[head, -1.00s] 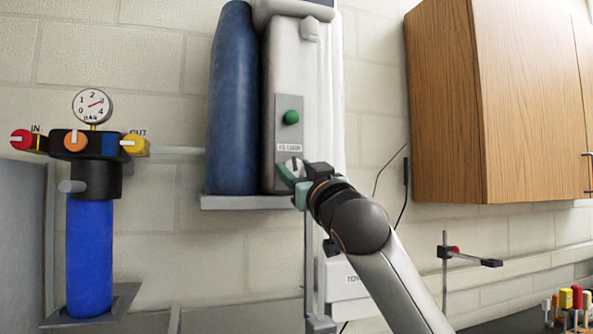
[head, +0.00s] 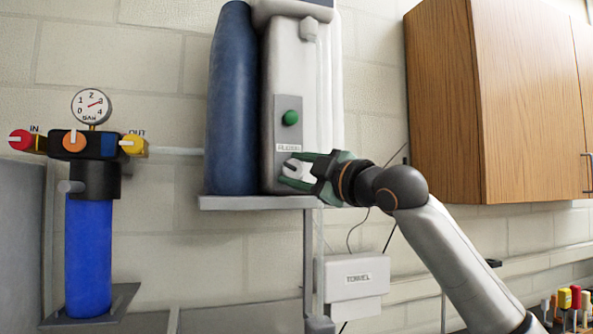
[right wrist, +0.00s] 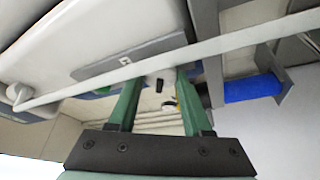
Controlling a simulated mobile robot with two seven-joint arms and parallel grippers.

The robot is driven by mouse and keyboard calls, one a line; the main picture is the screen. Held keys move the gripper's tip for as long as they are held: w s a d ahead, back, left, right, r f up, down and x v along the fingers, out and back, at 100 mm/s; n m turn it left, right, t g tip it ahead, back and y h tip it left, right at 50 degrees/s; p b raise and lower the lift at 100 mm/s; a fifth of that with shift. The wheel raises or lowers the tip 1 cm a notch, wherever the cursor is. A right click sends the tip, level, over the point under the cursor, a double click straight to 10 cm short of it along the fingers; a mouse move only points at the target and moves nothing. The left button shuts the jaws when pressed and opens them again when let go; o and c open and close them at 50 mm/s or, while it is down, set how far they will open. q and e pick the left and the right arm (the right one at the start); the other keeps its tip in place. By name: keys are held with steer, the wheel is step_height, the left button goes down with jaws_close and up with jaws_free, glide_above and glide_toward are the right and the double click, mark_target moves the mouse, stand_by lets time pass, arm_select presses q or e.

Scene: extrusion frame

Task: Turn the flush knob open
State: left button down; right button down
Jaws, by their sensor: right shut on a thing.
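The flush knob (head: 292,167) is a small pale round knob with a dark pointer mark, low on the grey panel (head: 282,110) of the white tank unit. Its mark lies tilted, closer to level than upright. My right gripper (head: 297,170), with green fingers, reaches in from the right and is shut on the knob. In the right wrist view the two green fingers (right wrist: 160,85) stand either side of a pale part with a dark mark; the exact contact is hard to see. My left gripper is not in view.
A green button (head: 290,118) sits above the knob. A blue cylinder (head: 232,100) stands left of the white unit on a shelf (head: 250,203). Left is a filter with gauge (head: 92,105). A wooden cabinet (head: 490,100) hangs right; a white towel box (head: 357,278) is below.

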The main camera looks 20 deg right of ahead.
steer(key=n+g, duration=0.2)
steer(key=n, duration=0.3)
steer(key=shift+n, duration=0.4)
stand_by(0.3)
steer(key=shift+c, duration=1.7)
jaws_free()
steer(key=b+v, duration=0.3)
steer(key=v, duration=0.9)
steer(key=shift+s+r+b, duration=0.25)
steer(key=shift+r+b, duration=0.1)
steer(key=shift+d, duration=0.15)
